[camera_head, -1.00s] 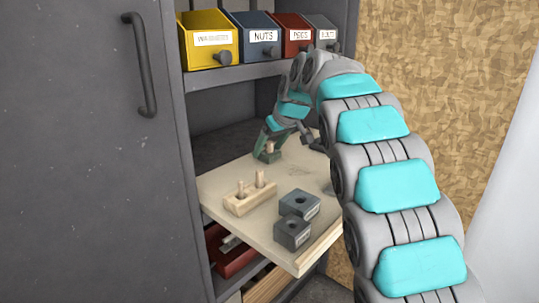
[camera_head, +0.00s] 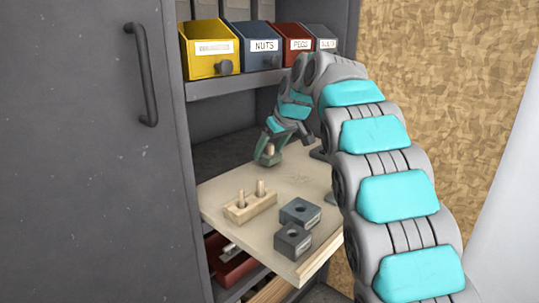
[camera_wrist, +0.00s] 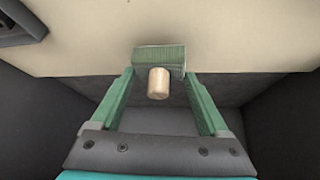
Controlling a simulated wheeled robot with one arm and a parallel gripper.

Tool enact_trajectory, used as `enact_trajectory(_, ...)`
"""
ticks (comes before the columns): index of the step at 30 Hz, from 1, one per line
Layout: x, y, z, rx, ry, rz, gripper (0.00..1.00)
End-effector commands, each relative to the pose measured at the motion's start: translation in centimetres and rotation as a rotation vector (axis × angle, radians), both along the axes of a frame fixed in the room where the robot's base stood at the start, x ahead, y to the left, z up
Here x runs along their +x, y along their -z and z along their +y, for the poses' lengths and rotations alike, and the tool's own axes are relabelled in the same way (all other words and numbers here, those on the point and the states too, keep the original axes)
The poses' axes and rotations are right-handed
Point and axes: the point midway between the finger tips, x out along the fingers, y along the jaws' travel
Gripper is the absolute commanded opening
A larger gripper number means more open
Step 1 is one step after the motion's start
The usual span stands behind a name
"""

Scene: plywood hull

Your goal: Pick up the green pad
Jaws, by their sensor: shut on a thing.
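The green pad (camera_wrist: 160,56) is a small ribbed block with a round wooden peg (camera_wrist: 158,84) standing out from it. In the wrist view it sits between the tips of my gripper (camera_wrist: 159,72), whose long green fingers press on its left and right sides. In the head view my gripper (camera_head: 268,157) is over the back left part of the pale board (camera_head: 225,206), with the peg top showing between the fingers. The pad itself is mostly hidden there. I cannot tell whether it touches the board or is slightly above it.
A wooden block with two pegs (camera_head: 249,207) and two dark blocks with holes (camera_head: 300,212) (camera_head: 292,241) stand on the board. Labelled bins (camera_head: 210,48) line the shelf above. A grey door (camera_head: 85,150) with a handle is at left.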

Motion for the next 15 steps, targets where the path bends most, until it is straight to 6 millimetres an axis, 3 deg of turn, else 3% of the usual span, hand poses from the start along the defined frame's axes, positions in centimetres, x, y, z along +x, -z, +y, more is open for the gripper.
enact_trajectory(9,0.1,-1.6,0.0,-0.001,0.0,0.001,0.25)
enact_trajectory(15,-0.9,-1.8,-1.0,0.0,0.002,-0.002,0.25)
